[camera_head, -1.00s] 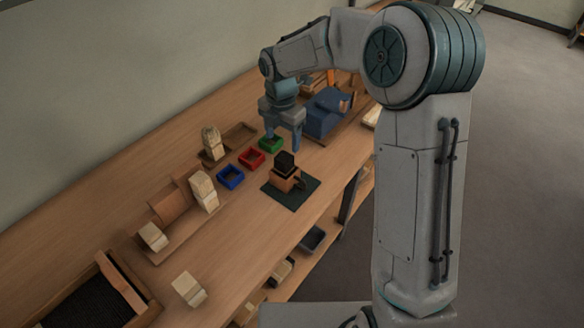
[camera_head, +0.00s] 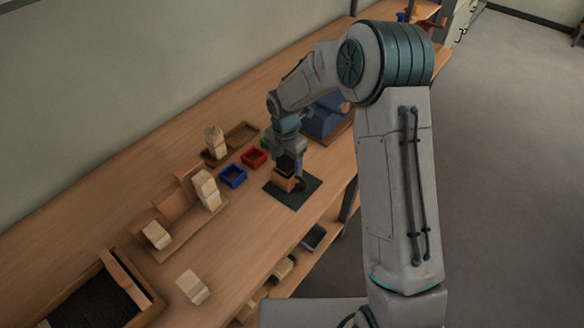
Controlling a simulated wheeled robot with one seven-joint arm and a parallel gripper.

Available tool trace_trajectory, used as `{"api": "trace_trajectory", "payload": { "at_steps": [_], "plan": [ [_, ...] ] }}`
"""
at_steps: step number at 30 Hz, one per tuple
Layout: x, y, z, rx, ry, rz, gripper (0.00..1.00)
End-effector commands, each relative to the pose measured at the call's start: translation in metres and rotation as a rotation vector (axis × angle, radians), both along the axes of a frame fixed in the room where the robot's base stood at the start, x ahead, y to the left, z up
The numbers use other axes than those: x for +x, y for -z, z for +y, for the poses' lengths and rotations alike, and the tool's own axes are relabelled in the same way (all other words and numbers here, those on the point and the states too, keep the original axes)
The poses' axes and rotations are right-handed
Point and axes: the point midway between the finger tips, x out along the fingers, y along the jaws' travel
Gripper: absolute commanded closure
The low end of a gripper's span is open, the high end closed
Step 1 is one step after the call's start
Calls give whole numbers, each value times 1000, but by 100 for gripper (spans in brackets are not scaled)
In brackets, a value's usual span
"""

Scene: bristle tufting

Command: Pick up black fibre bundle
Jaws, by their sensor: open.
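A black fibre bundle (camera_head: 284,166) stands upright in a small brown wooden holder (camera_head: 283,181) on a dark green mat (camera_head: 305,194). My gripper (camera_head: 288,160) points down right at the bundle, its fingers around or just beside its top; I cannot tell which at this size. The gripper is open. It hides the upper part of the bundle.
Small blue (camera_head: 233,176), red (camera_head: 254,158) and green bins stand left of the mat, the green one partly hidden. A blue machine (camera_head: 325,120) stands behind my gripper. Wooden blocks (camera_head: 206,188) stand on the left. The front right of the bench beyond the mat is an edge.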

Motion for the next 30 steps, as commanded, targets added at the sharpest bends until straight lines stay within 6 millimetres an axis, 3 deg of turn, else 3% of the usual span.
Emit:
{"api": "trace_trajectory", "payload": {
  "at_steps": [2,8,19,30],
  "plan": [
    [0,0,0,0,0,0,33],
    [0,0,0,0,0,0,83],
    [1,-9,0,1,0,-3,83],
    [1,-78,0,2,1,-4,83]
  ]
}}
